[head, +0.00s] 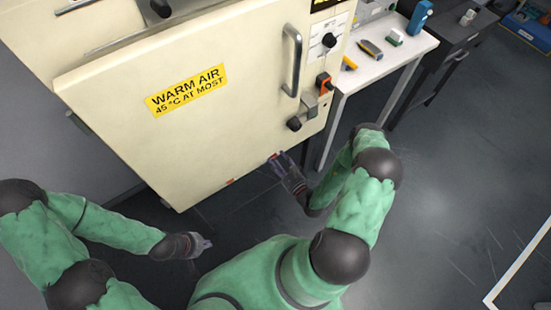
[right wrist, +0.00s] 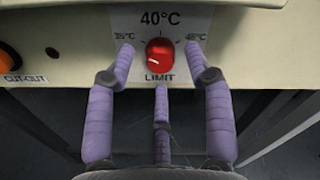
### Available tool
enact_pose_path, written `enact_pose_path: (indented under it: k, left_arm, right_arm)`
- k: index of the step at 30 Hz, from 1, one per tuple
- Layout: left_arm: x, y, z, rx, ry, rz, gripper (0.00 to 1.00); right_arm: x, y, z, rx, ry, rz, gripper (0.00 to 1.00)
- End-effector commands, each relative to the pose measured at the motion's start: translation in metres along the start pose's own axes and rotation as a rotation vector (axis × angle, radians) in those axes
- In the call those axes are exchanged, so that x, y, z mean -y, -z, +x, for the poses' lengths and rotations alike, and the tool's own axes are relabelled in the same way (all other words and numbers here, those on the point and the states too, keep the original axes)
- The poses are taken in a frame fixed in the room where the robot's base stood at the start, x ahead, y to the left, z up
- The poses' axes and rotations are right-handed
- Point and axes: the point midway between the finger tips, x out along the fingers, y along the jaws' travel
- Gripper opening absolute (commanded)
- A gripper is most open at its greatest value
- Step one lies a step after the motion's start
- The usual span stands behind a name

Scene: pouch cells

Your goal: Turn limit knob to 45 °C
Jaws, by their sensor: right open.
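The red limit knob (right wrist: 159,50) sits on a white plate on the cabinet's lower front edge in the right wrist view. Its plate reads 35°C at left, 40°C above and 45°C at right, with LIMIT below. A pale mark shows on the knob's left part; its exact setting is hard to tell. My right gripper (right wrist: 161,56) is open, its two purple upper fingers on either side of the knob and a third finger below. I cannot tell whether they touch it. In the head view my right gripper (head: 281,164) is at the cabinet's lower edge. My left gripper (head: 208,243) hangs below, apart from the cabinet.
An orange CUT-OUT control (right wrist: 8,57) is left of the knob. The warm-air cabinet door (head: 180,120) has a metal handle (head: 292,60) and black knobs at its right. A white bench (head: 390,60) with small tools stands at right.

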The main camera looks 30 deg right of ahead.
Motion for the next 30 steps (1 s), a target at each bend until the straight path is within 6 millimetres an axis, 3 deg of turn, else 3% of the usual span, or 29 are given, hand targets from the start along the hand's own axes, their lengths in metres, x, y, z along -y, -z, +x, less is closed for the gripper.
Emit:
enact_pose_path:
  k: [6, 16, 21, 22, 30]
  left_arm:
    - [0.001, 0.0, 0.004, 0.0, 0.0, 0.0, 0.0]
    - [0.001, 0.0, 0.004, 0.0, 0.0, 0.0, 0.0]
    - [0.001, 0.0, 0.004, 0.0, 0.0, 0.0, 0.0]
    - [0.001, 0.0, 0.004, 0.0, 0.0, 0.0, 0.0]
    - [0.001, 0.0, 0.003, 0.0, 0.0, 0.0, 0.0]
  right_arm:
    - [0.0, 0.0, 0.018, 0.002, -0.001, -0.001, 0.53]
    - [0.0, 0.0, 0.02, -0.001, 0.0, 0.001, 0.53]
    - [0.0, 0.0, 0.02, 0.0, 0.0, 0.001, 0.05]
    - [0.0, 0.0, 0.02, 0.0, 0.0, 0.001, 0.0]
    - [0.0, -0.001, 0.02, 0.001, 0.0, 0.012, 0.0]
